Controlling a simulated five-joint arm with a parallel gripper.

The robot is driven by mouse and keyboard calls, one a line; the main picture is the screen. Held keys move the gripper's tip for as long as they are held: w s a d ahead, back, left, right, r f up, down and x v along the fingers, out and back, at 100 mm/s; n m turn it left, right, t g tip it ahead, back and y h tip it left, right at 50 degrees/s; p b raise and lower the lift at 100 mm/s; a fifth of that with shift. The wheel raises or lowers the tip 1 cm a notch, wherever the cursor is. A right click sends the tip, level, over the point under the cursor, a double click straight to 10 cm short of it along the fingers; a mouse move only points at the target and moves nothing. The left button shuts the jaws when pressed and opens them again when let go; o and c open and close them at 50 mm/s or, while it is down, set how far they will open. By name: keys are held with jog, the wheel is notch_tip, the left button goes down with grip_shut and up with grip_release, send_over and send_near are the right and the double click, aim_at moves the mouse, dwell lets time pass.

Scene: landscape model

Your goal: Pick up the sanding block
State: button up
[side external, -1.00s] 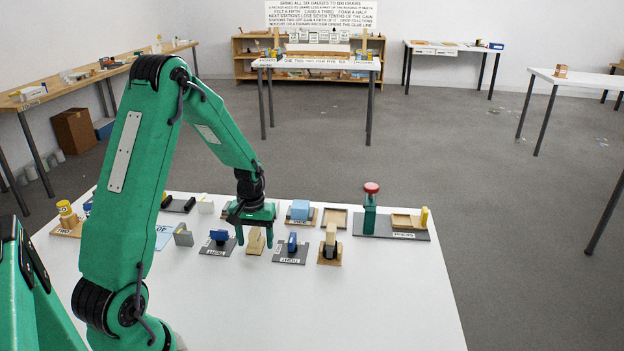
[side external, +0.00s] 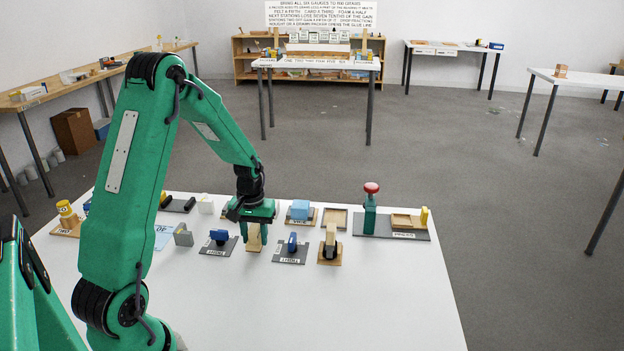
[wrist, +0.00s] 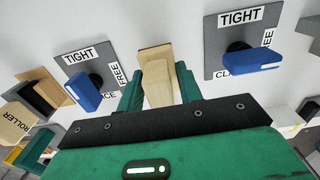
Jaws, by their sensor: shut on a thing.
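A pale wooden block, which I take to be the sanding block (side external: 254,238), is upright below my gripper (side external: 252,222) in the side view. In the wrist view the sanding block (wrist: 158,88) is between the two green fingers of my gripper (wrist: 157,78), which are shut on its sides. A tan wooden face (wrist: 155,55) shows beyond the block's near end. The block's upper part is hidden by the gripper in the side view. I cannot tell whether its lower end touches the table.
Blue-handled fixtures marked TIGHT stand close on the left (side external: 219,238) and right (side external: 292,244) of the block. A wooden roller piece (side external: 330,240) stands farther right, with a red-knobbed press (side external: 370,205) behind. The white table's front (side external: 300,310) is clear.

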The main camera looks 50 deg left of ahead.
aim_at(255, 227)
notch_tip(255, 227, up, 3)
jog(key=shift+d+r, duration=0.15)
jog(key=shift+r, duration=0.05)
jog(key=d+r, duration=0.6)
jog(key=d, duration=0.5)
jog(key=shift+d+r, duration=0.2)
jog(key=shift+r, duration=0.1)
jog(key=o, duration=0.4)
jog(key=c, duration=0.3)
jog(key=w+a, duration=0.7)
jog(key=w, duration=0.3)
jog(key=w+a+r, duration=0.1)
jog(key=w+a, duration=0.6)
jog(key=w, duration=0.3)
jog(key=shift+r, duration=0.3)
jog(key=shift+w, duration=0.1)
